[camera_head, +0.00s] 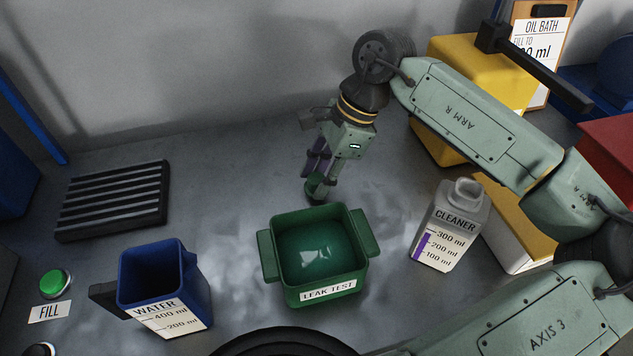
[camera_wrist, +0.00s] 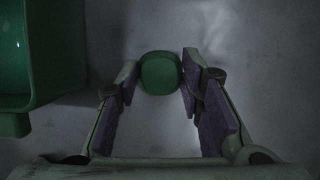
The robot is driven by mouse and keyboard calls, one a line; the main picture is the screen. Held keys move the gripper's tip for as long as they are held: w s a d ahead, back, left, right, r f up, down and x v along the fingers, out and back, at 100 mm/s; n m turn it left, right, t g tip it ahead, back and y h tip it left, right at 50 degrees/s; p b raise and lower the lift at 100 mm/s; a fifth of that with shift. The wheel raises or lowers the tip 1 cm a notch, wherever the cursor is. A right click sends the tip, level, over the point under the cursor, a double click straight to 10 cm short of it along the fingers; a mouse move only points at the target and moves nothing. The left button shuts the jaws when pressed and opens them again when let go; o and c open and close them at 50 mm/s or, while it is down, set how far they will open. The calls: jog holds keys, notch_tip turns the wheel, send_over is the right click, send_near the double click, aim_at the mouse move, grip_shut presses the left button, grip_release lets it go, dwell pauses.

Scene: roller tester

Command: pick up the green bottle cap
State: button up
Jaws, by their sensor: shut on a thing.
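The green bottle cap (camera_wrist: 160,73) sits between the two purple-padded fingertips in the wrist view, with its rounded green top facing the camera. My gripper (camera_wrist: 160,82) is shut on it. In the head view my gripper (camera_head: 316,182) points downward just behind the green leak test bin, and the cap (camera_head: 314,190) shows small and dark green at the fingertips. I cannot tell whether the cap touches the table or is held slightly above it.
The green "LEAK TEST" bin (camera_head: 291,296) stands close in front of my gripper. A blue "WATER" jug (camera_head: 187,286) is at left front, beyond it a black ribbed rack (camera_head: 112,200). A grey "CLEANER" bottle (camera_head: 448,229) stands right. The table behind the bin, left of my gripper, is clear.

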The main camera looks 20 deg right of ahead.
aim_at(320, 177)
jog(key=shift+c, duration=1.3)
notch_tip(320, 177, up, 10)
jog(key=b, duration=0.1)
jog(key=shift+b, duration=0.4)
jog(key=shift+r, duration=0.1)
